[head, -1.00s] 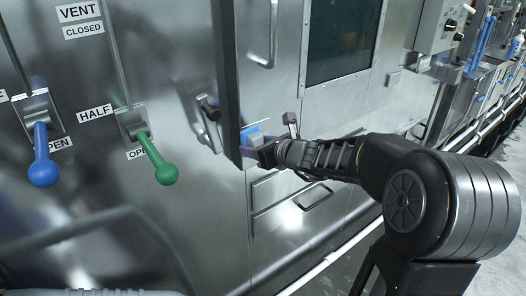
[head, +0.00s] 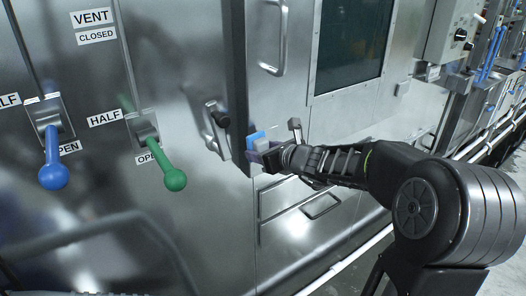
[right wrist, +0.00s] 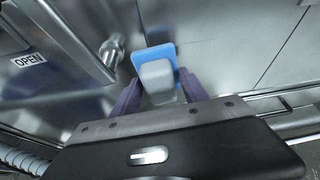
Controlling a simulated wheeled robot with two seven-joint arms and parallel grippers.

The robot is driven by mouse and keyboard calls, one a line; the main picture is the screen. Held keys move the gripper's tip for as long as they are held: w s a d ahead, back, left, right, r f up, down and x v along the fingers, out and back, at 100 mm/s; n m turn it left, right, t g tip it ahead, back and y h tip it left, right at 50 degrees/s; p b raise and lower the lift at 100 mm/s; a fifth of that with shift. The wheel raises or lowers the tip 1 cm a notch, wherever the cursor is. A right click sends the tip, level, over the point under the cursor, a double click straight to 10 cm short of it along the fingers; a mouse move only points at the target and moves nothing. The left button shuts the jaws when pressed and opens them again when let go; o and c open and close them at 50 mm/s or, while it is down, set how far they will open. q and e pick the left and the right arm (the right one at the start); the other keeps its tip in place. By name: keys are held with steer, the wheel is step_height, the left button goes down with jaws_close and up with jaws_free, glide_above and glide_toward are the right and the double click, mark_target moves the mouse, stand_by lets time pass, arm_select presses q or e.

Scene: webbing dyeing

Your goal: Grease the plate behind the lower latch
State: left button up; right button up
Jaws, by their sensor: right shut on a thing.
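My right gripper (right wrist: 160,92) is shut on a small applicator with a pale grey body (right wrist: 158,80) and a blue pad (right wrist: 153,55). In the head view the blue pad (head: 256,138) shows just right of a dark upright bar. The lower latch (head: 218,122), a metal handle with a black end, is on the steel wall left of that bar. A plate (head: 223,147) shows partly behind the latch. In the right wrist view a latch-like metal part (right wrist: 110,52) is left of the pad, with a gap between them. My left gripper is not in view.
A blue lever (head: 54,173) and a green lever (head: 172,176) stick out at the left. The dark upright bar (head: 239,80) stands between latch and gripper in the head view. A dark window (head: 349,40) and handles (head: 321,206) are on the wall to the right.

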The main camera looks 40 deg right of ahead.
mark_target(276, 137)
steer(key=shift+w, duration=0.85)
steer(key=shift+s+d+r+p, duration=0.15)
steer(key=shift+d+p, duration=0.6)
steer(key=shift+d, duration=1.4)
steer(key=shift+d, duration=0.1)
steer(key=shift+d+p, duration=1.1)
steer(key=shift+d, duration=1)
steer(key=shift+a, duration=0.1)
